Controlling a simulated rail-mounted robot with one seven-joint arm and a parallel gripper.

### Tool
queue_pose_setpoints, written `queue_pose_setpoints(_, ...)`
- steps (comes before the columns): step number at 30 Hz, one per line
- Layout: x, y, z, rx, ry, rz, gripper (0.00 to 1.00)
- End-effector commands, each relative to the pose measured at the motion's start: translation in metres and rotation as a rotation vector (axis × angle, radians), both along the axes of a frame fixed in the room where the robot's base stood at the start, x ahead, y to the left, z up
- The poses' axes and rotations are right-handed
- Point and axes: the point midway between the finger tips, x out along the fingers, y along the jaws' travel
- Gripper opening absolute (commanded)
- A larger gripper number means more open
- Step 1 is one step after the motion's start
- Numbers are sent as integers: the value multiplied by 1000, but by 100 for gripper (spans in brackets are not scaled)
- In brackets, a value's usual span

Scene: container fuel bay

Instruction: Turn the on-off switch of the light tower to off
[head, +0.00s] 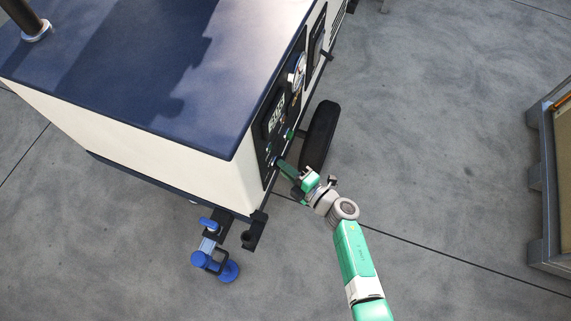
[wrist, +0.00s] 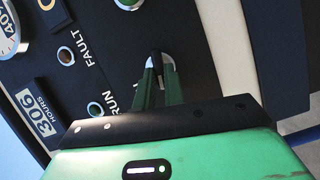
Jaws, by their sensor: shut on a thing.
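The light tower (head: 160,75) is a white cabinet with a dark blue top, and its black control panel (wrist: 105,45) is on the side facing my arm. My gripper (head: 279,163) reaches that panel near its lower front corner. In the wrist view my gripper (wrist: 159,68) has its two green fingers closed around a small dark switch knob (wrist: 156,54). Its base and markings are mostly hidden by the fingers, so I cannot tell which position it points to.
The panel also carries a RUN lamp (wrist: 95,108), a FAULT lamp (wrist: 66,56), an hours counter (wrist: 36,112) and a round gauge (wrist: 8,30). A black wheel (head: 319,135) and a blue jack (head: 213,257) are close to the arm. A crate (head: 548,180) stands at right; concrete floor between is clear.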

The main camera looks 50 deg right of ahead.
Motion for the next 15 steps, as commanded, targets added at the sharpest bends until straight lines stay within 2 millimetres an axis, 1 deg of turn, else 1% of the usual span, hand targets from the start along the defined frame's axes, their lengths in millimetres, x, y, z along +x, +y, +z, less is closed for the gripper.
queue_pose_setpoints(1, 0, 1, -5, -24, -9, 1, 0)
queue_pose_setpoints(9, 0, 1, -4, -135, -54, 1, 0)
queue_pose_setpoints(15, 0, 1, -4, -169, -68, 2, 0)
